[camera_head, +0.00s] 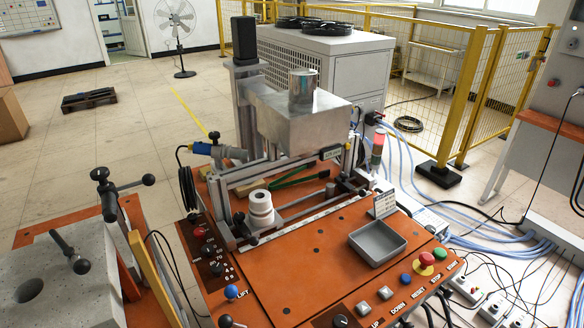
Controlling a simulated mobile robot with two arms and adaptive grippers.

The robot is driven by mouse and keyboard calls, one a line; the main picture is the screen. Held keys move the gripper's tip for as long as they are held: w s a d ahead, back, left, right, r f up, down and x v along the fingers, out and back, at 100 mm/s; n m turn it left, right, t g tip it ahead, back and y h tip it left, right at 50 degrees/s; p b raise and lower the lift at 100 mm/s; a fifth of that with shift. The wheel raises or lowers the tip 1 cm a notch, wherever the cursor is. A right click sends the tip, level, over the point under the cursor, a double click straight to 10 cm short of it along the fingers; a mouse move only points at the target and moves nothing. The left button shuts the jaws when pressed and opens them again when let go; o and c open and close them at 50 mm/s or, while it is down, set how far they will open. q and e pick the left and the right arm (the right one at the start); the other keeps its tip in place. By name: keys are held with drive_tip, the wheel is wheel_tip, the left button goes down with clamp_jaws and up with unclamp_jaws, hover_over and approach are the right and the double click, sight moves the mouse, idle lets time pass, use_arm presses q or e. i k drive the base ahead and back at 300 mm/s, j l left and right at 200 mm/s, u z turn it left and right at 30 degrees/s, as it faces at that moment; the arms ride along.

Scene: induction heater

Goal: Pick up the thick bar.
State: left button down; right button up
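A short, thick shiny metal cylinder (302,86) stands upright on top of the grey metal block (296,115) of the induction heater, near the middle of the view. It looks like the thick bar, but I cannot tell for sure. Its lower end is not clearly visible, so I cannot tell whether it rests on the block or sits in a hole. Neither of my grippers shows in the head view.
The orange heater table (290,275) holds a white ridged stack (261,207), an empty grey tray (377,243), a small sign (385,204) and buttons. A black-topped post (244,40) rises left of the block. A stone-topped bench (60,285) with lever handles stands at left.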

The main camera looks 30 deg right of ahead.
sight(330, 191)
drive_tip(key=k+l+z, duration=0.3)
drive_tip(key=l, duration=0.25)
drive_tip(key=k+l+z, duration=0.15)
drive_tip(key=l, duration=0.2)
drive_tip(key=k+l+z, duration=0.35)
drive_tip(key=l, duration=0.3)
drive_tip(key=l+z, duration=0.15)
drive_tip(key=l, duration=0.2)
drive_tip(key=k, duration=0.05)
